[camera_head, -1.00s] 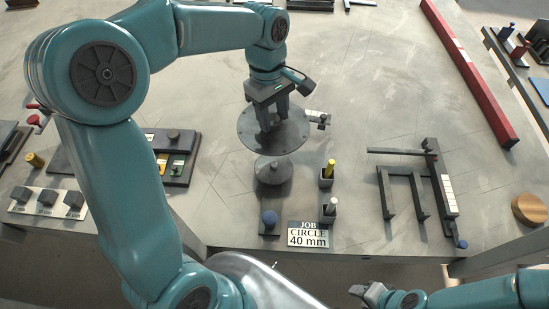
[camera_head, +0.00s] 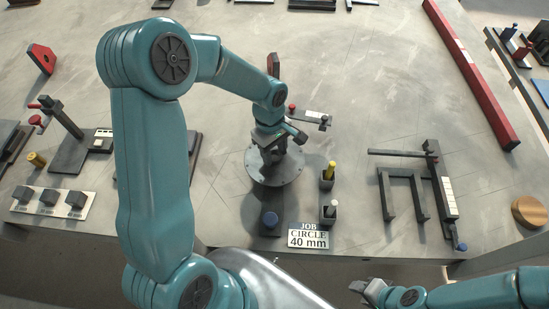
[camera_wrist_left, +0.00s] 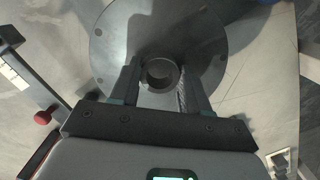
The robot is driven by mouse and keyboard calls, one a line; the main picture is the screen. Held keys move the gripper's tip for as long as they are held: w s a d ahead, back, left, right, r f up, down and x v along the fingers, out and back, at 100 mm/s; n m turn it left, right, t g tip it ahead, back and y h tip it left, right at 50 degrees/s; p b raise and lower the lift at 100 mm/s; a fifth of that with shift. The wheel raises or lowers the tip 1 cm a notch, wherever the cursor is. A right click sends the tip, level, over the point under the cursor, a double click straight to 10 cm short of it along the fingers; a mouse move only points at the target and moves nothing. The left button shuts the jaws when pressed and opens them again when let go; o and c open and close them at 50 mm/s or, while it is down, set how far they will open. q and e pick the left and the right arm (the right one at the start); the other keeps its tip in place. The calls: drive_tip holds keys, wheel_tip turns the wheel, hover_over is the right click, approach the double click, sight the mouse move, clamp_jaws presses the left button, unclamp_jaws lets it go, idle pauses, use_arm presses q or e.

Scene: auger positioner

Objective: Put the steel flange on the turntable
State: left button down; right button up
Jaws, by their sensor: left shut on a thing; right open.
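The steel flange (camera_head: 277,177) is a wide grey disc with rim holes and a raised hub. My left gripper (camera_head: 270,156) is shut on the hub from above; the left wrist view shows the jaws on both sides of the hub (camera_wrist_left: 160,73). The disc is over the spot of the turntable, just behind the blue knob (camera_head: 270,219) of its base. The turntable itself is hidden beneath the flange, and I cannot tell whether they touch. My right gripper (camera_head: 369,292) is open and empty at the bottom edge, in front of the table.
A yellow-topped pin (camera_head: 329,170) and a white-topped pin (camera_head: 331,207) stand in holders close to the flange's right. A job sign (camera_head: 308,236) reads CIRCLE 40 mm. A grey frame fixture (camera_head: 413,190) lies further right. A long red bar (camera_head: 470,75) lies beyond.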

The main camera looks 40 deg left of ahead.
sight(275, 161)
use_arm(q)
drive_tip(key=shift+f, duration=2.3)
drive_tip(key=shift+f, duration=0.15)
drive_tip(key=c, duration=0.5)
unclamp_jaws()
drive_tip(key=shift+c, duration=0.2)
wheel_tip(275, 161, up, 12)
drive_tip(key=a, duration=0.1)
drive_tip(key=shift+w+a, duration=0.15)
drive_tip(key=shift+a, duration=0.05)
drive_tip(key=shift+d, duration=0.1)
